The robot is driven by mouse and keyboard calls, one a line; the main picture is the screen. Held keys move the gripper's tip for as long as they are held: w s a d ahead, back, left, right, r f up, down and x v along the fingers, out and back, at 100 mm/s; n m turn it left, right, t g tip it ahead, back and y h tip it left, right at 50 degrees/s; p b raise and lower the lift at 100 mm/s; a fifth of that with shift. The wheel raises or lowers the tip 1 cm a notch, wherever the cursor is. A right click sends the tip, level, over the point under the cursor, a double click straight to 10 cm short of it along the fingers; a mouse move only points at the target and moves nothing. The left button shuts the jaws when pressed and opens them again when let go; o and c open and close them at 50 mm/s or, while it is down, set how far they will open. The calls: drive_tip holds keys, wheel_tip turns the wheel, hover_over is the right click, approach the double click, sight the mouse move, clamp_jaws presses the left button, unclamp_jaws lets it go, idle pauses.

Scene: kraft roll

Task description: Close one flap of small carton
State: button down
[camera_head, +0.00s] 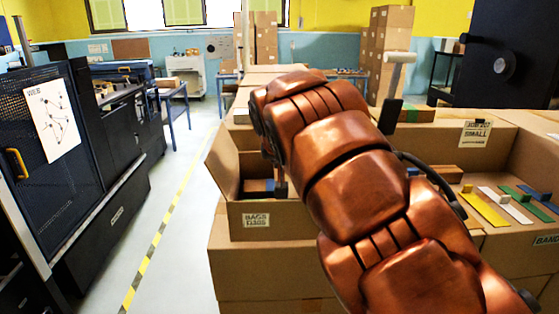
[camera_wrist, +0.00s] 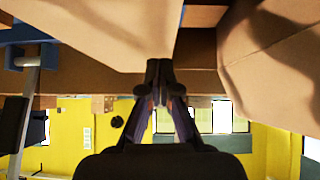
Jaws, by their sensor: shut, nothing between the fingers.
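A cardboard carton wall with a label reading "SMALL" (camera_head: 440,140) stands right of my arm in the head view; my arm hides its left part. Left of my arm is an open carton labelled "BAGS" (camera_head: 237,221), with a flap (camera_head: 224,162) sticking up and outward at its left. In the wrist view my gripper (camera_wrist: 166,72) is shut and empty, with its fingertips together near cardboard. Pale cardboard panels lie at the upper left (camera_wrist: 95,28) and right (camera_wrist: 275,65) of the fingertips. I cannot tell whether the fingers touch them. My arm mostly hides the gripper in the head view.
A bin at the right holds yellow, white, green and blue strips (camera_head: 485,208). A handled tool (camera_head: 397,75) stands behind my arm. A black mesh cabinet (camera_head: 55,150) stands at the left. Free floor with a yellow-black line (camera_head: 165,235) lies between it and the cartons.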

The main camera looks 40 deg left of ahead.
drive_tip(key=shift+r+p, duration=2.05)
drive_tip(key=shift+r, duration=0.7)
drive_tip(key=b+v, duration=0.3)
drive_tip(key=v, duration=0.6)
drive_tip(key=shift+s+d, duration=0.2)
drive_tip(key=shift+d, duration=0.1)
drive_tip(key=shift+r, duration=0.1)
